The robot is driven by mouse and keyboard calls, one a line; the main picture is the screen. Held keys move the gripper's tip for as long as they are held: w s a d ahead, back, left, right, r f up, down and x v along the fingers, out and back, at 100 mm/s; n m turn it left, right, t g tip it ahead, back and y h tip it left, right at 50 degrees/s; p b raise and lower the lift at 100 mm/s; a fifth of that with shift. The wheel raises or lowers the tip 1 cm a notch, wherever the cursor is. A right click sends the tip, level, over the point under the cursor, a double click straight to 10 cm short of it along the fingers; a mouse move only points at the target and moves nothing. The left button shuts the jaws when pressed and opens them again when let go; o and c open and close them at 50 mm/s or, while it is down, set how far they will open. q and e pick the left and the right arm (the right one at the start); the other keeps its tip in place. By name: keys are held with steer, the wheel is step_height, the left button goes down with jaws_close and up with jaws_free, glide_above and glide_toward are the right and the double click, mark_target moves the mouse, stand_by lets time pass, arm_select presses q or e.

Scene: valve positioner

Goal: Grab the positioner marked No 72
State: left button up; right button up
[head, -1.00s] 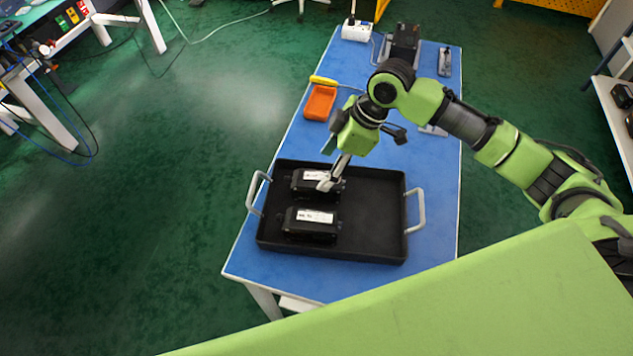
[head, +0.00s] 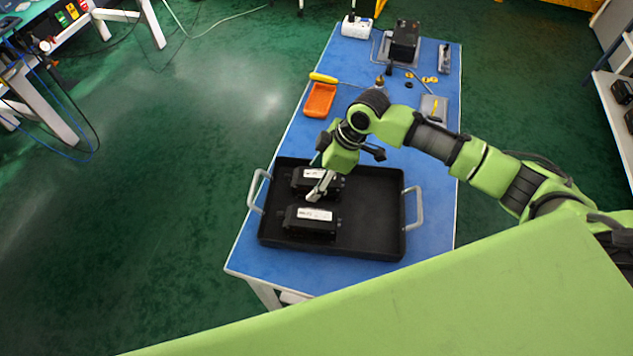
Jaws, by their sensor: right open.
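Two black positioners with white labels lie in the left half of a black tray (head: 375,235). The far positioner (head: 300,181) is partly hidden by my right gripper. The near positioner (head: 312,221) lies in front of it. The label print is too small to read, so I cannot tell which is No 72. My right gripper (head: 317,192) is open, pointing down over the gap between the two, at the near side of the far positioner. I cannot tell whether it touches either one. My left gripper is not in view.
The tray has grey handles, left (head: 257,190) and right (head: 414,208), and its right half is empty. It stands on a blue-topped table (head: 300,138). Beyond are an orange bin (head: 320,100), a black device (head: 405,40) and a white power strip (head: 355,27).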

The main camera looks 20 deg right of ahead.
steer(key=shift+f, duration=0.25)
stand_by(0.3)
steer(key=shift+c, duration=0.3)
steer(key=shift+w+r, duration=0.1)
steer(key=c, duration=1.6)
steer(key=shift+c, duration=0.2)
